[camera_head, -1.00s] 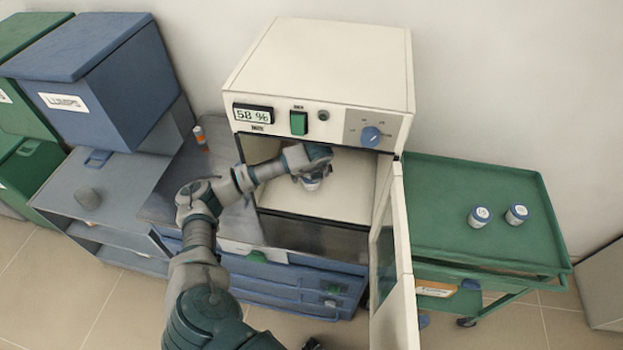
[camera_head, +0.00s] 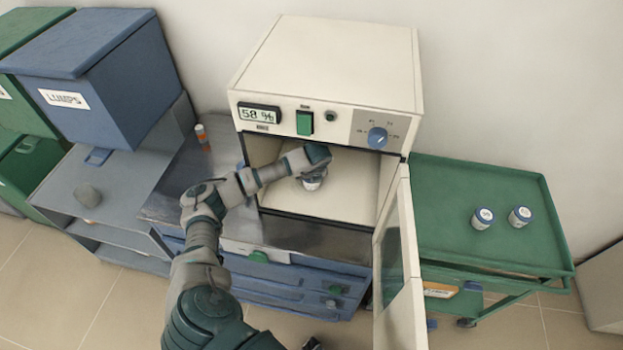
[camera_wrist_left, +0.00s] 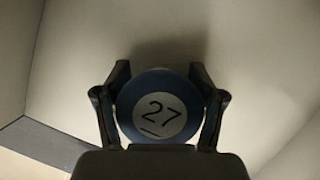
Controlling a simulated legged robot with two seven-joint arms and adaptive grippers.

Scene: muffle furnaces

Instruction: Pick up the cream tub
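A small tub (camera_head: 312,182) with a pale body and blue rim stands inside the open furnace chamber. In the left wrist view its round lid (camera_wrist_left: 160,105) has a blue rim and a white disc marked 27. My left gripper (camera_head: 316,168) reaches into the chamber over the tub. In the left wrist view the two fingers of this gripper (camera_wrist_left: 160,78) lie against opposite sides of the tub, with no clear gap. The tub appears upright; whether it touches the chamber floor is unclear. My right gripper is not seen.
The cream furnace (camera_head: 325,65) reads 58 %, and its door (camera_head: 400,260) hangs open at the right of the chamber. A green cart (camera_head: 450,190) holds two similar tubs (camera_head: 482,218) (camera_head: 520,216).

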